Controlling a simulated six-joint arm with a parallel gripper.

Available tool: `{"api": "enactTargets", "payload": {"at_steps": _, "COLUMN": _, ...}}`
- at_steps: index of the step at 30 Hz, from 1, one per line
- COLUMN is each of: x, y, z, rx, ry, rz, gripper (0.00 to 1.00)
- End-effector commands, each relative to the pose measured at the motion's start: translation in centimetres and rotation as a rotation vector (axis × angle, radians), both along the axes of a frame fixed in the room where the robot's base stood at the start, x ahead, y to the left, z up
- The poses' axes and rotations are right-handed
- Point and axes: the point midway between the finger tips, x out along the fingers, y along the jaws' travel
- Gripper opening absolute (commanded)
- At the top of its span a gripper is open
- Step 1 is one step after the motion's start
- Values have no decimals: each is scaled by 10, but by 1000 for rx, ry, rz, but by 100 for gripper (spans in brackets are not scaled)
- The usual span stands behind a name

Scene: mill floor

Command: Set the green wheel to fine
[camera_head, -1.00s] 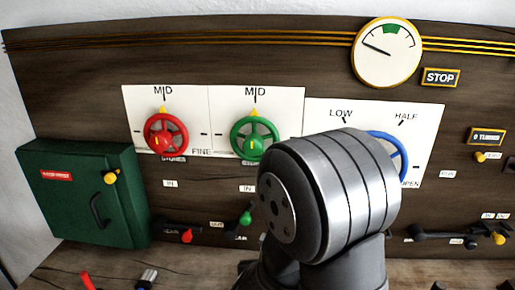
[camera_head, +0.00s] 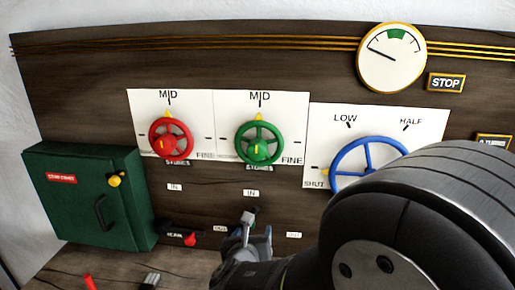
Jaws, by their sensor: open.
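The green wheel (camera_head: 278,142) is on a white dial plate (camera_head: 295,110) in the middle of the dark panel. Its yellow pointer is at the top, under the MID label. The FINE label is at the plate's lower right, and the lower-left label is partly hidden. A small yellow mark shows near the hub. My gripper (camera_head: 257,230) is open below the green wheel, in front of the lower panel and apart from the wheel. Its fingertips are small and partly hard to make out.
A red wheel (camera_head: 188,139) is to the left, also at MID. A blue wheel (camera_head: 369,143) is to the right, partly behind my arm. A green box (camera_head: 75,210) stands at the left.

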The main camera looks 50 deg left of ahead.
Motion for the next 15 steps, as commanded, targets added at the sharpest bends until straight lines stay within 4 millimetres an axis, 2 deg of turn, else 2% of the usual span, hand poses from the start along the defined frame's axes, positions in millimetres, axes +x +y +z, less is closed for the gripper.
{"api": "enactTargets", "payload": {"at_steps": 1, "x": -9, "y": 0, "z": 24, "rx": 33, "ry": -26, "rz": 10, "gripper": 65}}
{"api": "enactTargets", "payload": {"at_steps": 5, "x": -28, "y": -9, "z": 79, "rx": 98, "ry": -88, "rz": 22, "gripper": 65}}
{"api": "enactTargets", "payload": {"at_steps": 9, "x": -48, "y": -28, "z": 137, "rx": 166, "ry": -143, "rz": 26, "gripper": 65}}
{"api": "enactTargets", "payload": {"at_steps": 12, "x": -59, "y": -44, "z": 170, "rx": 204, "ry": -169, "rz": 23, "gripper": 65}}
{"api": "enactTargets", "payload": {"at_steps": 15, "x": -66, "y": -59, "z": 193, "rx": 230, "ry": -185, "rz": 18, "gripper": 65}}
